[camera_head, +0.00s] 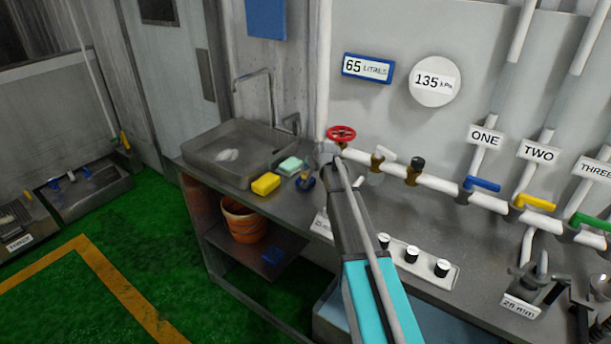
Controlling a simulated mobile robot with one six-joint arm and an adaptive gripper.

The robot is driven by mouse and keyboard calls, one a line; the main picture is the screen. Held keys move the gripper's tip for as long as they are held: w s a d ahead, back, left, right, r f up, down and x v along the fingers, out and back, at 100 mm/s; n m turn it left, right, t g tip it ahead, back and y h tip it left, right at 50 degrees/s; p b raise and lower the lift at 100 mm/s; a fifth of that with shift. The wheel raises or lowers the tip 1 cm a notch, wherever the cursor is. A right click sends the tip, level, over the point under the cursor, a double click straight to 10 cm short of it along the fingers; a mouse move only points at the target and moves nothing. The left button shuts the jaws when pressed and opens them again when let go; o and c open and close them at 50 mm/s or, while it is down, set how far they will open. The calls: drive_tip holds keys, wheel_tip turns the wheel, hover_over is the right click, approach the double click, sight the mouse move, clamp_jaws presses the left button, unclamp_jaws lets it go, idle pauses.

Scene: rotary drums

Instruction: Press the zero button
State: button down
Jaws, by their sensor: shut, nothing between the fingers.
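No button marked zero can be read in this view. A white panel (426,273) on the bench carries several round black controls with white tops; my arm hides its left part. A partly hidden white label stands left of the panel, its text unreadable. My gripper (331,152) is at the far end of my dark and turquoise arm, over the back of the bench. It shows just below the red handwheel (341,133) and right of the sink. It is small and its fingers look shut and empty. I cannot tell whether it touches the pipe behind it.
A metal sink (205,150), a yellow sponge (265,184) and a green sponge (290,166) are on the left. A white pipe (437,183) with blue, yellow and green valve handles runs along the wall. A clamp (535,285) stands front right. An orange bucket (243,222) sits below.

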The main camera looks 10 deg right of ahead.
sight(306, 175)
drive_tip(key=shift+f+b, duration=0.95)
drive_tip(key=shift+b, duration=0.05)
idle(1.9)
drive_tip(key=shift+r, duration=0.2)
drive_tip(key=shift+r+p, duration=0.8)
drive_tip(key=shift+p, duration=0.25)
drive_tip(key=shift+r, duration=0.1)
drive_tip(key=shift+r+p, duration=2.4)
drive_tip(key=shift+p, duration=0.1)
